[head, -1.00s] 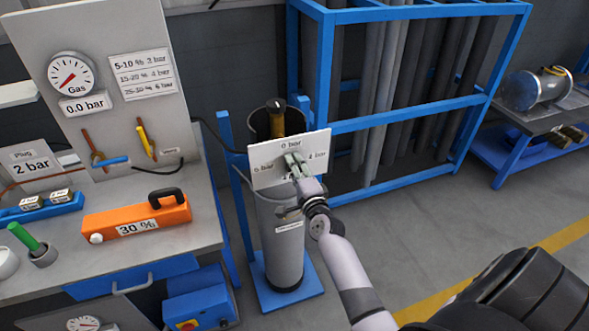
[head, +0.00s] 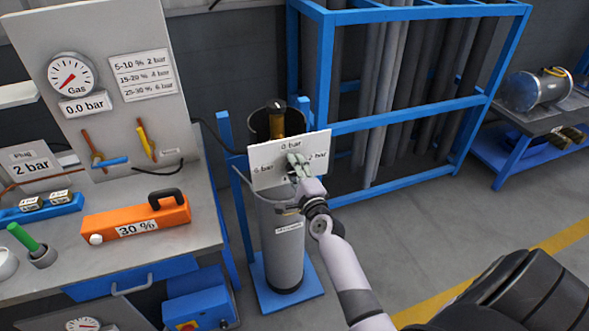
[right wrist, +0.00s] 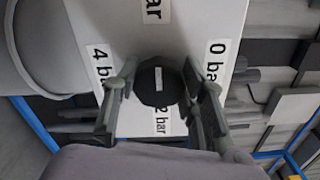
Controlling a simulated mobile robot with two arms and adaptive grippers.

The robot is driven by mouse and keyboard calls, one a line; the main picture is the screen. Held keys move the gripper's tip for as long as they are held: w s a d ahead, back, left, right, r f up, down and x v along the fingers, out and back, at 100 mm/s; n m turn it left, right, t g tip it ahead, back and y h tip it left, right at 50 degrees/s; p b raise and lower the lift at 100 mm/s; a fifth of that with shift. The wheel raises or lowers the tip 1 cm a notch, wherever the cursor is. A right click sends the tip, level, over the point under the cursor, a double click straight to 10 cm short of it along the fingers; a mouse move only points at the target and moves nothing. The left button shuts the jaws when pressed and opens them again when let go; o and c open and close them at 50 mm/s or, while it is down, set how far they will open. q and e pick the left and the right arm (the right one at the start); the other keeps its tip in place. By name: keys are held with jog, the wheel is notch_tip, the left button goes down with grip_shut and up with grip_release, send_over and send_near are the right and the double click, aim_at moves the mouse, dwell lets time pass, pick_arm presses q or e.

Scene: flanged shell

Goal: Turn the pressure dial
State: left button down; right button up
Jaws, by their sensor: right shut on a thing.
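The pressure dial is a round black knob (right wrist: 150,95) with a small white mark, on a white plate (head: 265,176) above a grey gas cylinder (head: 282,245). In the right wrist view the plate carries 0 bar at right, 2 bar at bottom and 4 bar at left; the top label is cut off. In the head view 0 bar is at the top. My right gripper (head: 298,161) is shut on the knob, one finger on each side. Its fingers hide the knob in the head view. My left gripper is out of view.
A gas gauge (head: 71,75) on the upright board sits near zero, above a 0.0 bar display (head: 84,104). A chart (head: 142,75) pairs percentages with bar values. An orange case (head: 125,220) reads 30 %. A blue rack (head: 400,118) stands behind the plate.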

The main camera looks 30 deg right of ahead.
jog(key=o, duration=1.2)
jog(key=v, duration=1.2)
jog(key=shift+f, duration=0.1)
jog(key=s+a+f+n+g+y, duration=0.2)
jog(key=s+a+f+n, duration=0.15)
jog(key=f, duration=0.75)
jog(key=s+a+f+n+g+y, duration=0.1)
jog(key=s+a+f+n+g, duration=0.3)
jog(key=f, duration=0.6)
jog(key=s+a+f+n+g+y, duration=0.1)
jog(key=s+a+f+n+y, duration=0.3)
jog(key=f, duration=0.7)
jog(key=s+a+f+n+g+h+b, duration=0.15)
jog(key=s+f+n+g, duration=0.45)
jog(key=s+f, duration=0.65)
jog(key=s+f+n+g, duration=0.1)
jog(key=s+f+n, duration=0.1)
jog(key=s, duration=0.4)
jog(key=s+d+f+n+g, duration=0.1)
jog(key=s+f+n, duration=0.2)
jog(key=s+n, duration=0.1)
jog(key=s+d+f+n+g+h, duration=0.1)
jog(key=s+f+n, duration=0.1)
jog(key=s, duration=0.5)
jog(key=shift+s+f+n, duration=0.3)
jog(key=shift+s+n, duration=0.1)
jog(key=shift+n, duration=0.05)
